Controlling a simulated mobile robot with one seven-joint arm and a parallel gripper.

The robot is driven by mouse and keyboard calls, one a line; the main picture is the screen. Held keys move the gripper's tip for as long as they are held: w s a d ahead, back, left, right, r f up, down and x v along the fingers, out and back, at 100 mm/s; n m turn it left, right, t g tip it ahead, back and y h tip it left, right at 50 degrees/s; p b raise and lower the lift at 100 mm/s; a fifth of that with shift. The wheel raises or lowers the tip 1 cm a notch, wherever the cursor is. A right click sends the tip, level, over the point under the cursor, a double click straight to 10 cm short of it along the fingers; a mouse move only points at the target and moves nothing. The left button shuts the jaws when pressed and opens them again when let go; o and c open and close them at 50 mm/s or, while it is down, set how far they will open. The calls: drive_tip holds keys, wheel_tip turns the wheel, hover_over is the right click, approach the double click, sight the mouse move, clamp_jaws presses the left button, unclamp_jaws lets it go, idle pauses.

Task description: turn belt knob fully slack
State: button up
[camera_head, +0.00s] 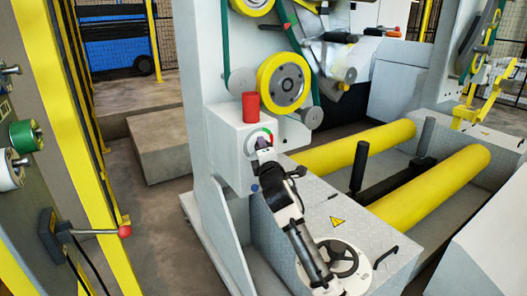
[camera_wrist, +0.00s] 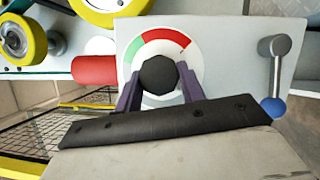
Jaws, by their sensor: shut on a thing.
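The belt knob (camera_wrist: 158,75) is a dark, many-sided knob at the centre of a white round dial in the wrist view. In the head view the dial (camera_head: 268,132) is on a light grey box, and my gripper (camera_head: 263,146) covers most of the knob. No clear pointer shows on the knob.
A lever with a blue ball (camera_wrist: 275,107) is right of the dial. A red cylinder (camera_head: 249,107) stands on the box, below the yellow-rimmed wheel (camera_head: 284,83) and green belt. Yellow rollers (camera_head: 435,187) lie to the right. A yellow post (camera_head: 85,150) stands at left.

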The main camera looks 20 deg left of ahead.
drive_tip(key=o, duration=1)
drive_tip(key=b+v, duration=0.1)
drive_tip(key=v, duration=1.2)
drive_tip(key=shift+s+d+b, duration=0.2)
drive_tip(key=shift+s+b, duration=0.1)
drive_tip(key=shift+s, duration=0.1)
